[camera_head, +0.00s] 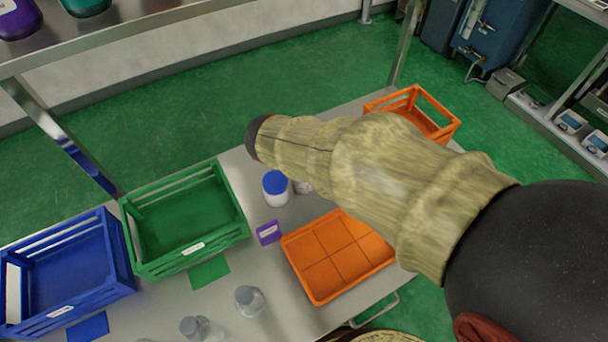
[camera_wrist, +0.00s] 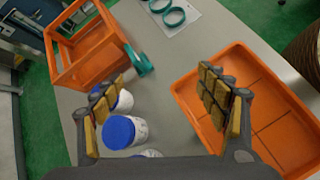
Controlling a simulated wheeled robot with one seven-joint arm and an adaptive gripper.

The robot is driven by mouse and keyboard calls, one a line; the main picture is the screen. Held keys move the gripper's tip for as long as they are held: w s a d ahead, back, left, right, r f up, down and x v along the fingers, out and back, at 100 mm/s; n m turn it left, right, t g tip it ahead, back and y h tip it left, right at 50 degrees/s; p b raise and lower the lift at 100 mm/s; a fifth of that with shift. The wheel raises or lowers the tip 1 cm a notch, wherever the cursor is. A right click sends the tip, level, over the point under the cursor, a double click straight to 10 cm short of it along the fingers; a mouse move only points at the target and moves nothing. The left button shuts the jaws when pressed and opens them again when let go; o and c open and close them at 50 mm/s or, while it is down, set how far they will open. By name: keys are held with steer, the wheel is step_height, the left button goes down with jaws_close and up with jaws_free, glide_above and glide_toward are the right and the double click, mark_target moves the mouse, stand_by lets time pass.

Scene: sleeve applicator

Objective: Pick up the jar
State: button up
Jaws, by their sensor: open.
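A white jar with a blue lid (camera_head: 275,188) stands upright on the grey table in the head view, left of the orange tray. Part of a second white jar (camera_head: 304,187) shows beside it, mostly hidden by my sleeved arm. In the wrist view, a blue-lidded jar (camera_wrist: 122,132) stands near my left-hand finger, with a white jar (camera_wrist: 123,101) partly behind that finger and another (camera_wrist: 148,154) cut off by the gripper body. My gripper (camera_wrist: 158,88) is open with nothing held between its padded fingers. In the head view my arm hides it.
A compartmented orange tray (camera_head: 338,255) lies on the table; its wall is close to my right-hand finger. An orange crate (camera_head: 440,98), green crate (camera_head: 185,215) and blue crate (camera_head: 70,268) stand around. Clear bottles (camera_head: 249,301) stand at the front.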

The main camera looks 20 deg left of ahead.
mark_target(283, 181)
steer(key=s+a+f+n+t, duration=0.1)
steer(key=a+f+n+t, duration=0.1)
steer(key=a, duration=0.4)
steer(key=s+a+f+n+t, duration=0.1)
steer(key=a+f+n, duration=0.1)
steer(key=a, duration=0.4)
steer(key=s+a+f+n+t, duration=0.2)
steer(key=a+n, duration=0.2)
steer(key=a, duration=0.2)
steer(key=shift+f+n+t+y, duration=0.15)
steer(key=shift+n+t+y, duration=0.15)
steer(key=shift+y, duration=0.1)
steer(key=shift+f, duration=0.15)
steer(key=b+x, duration=0.3)
steer(key=x, duration=0.3)
steer(key=shift+w, duration=0.3)
steer(key=shift+w+d+f+b, duration=0.15)
steer(key=shift+w+d+b, duration=0.05)
steer(key=shift+w+b, duration=0.2)
steer(key=shift+c, duration=1.4)
steer(key=c, duration=1.1)
steer(key=shift+c, duration=0.7)
